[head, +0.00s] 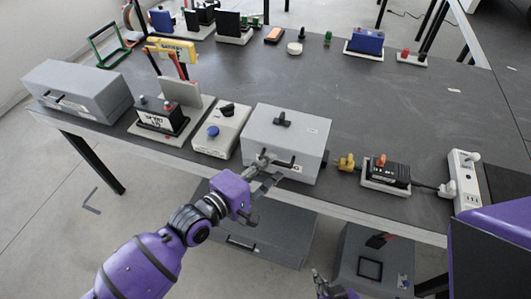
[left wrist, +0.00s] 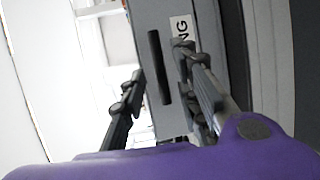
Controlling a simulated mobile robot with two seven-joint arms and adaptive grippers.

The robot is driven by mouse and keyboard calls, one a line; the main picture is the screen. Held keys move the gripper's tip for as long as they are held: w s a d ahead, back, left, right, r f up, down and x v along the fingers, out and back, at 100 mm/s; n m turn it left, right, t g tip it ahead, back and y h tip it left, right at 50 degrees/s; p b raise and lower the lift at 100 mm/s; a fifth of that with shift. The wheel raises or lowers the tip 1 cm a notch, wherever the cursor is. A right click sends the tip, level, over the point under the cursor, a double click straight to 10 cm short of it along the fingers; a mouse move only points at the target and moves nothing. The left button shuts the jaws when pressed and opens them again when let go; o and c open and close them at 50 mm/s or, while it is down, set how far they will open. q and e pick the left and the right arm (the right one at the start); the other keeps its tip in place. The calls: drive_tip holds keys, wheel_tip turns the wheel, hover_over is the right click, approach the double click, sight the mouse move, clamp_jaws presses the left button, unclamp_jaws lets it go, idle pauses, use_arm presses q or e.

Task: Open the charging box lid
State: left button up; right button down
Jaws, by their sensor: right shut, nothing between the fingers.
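The charging box (head: 300,128) is a grey box near the front edge of the table, with its lid down. A black knob (head: 283,119) sits on its top. A dark bar handle (left wrist: 159,67) and a partly hidden label ending in "NG" (left wrist: 181,26) show on its face in the left wrist view. My left gripper (head: 272,168) is open in front of this face. In the left wrist view its fingers stand on either side of the handle; whether they touch it I cannot tell. My right gripper (head: 322,283) is shut and empty, low at the bottom of the head view.
A white switch unit (head: 221,130) and a battery (head: 162,117) stand left of the box, with a grey case (head: 78,90) beyond. A yellow plug (head: 345,162), a charger (head: 387,172) and a power strip (head: 465,180) stand right. Grey boxes (head: 370,262) are under the table.

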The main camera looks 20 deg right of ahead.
use_arm(q)
drive_tip(key=shift+x, duration=0.8)
clamp_jaws()
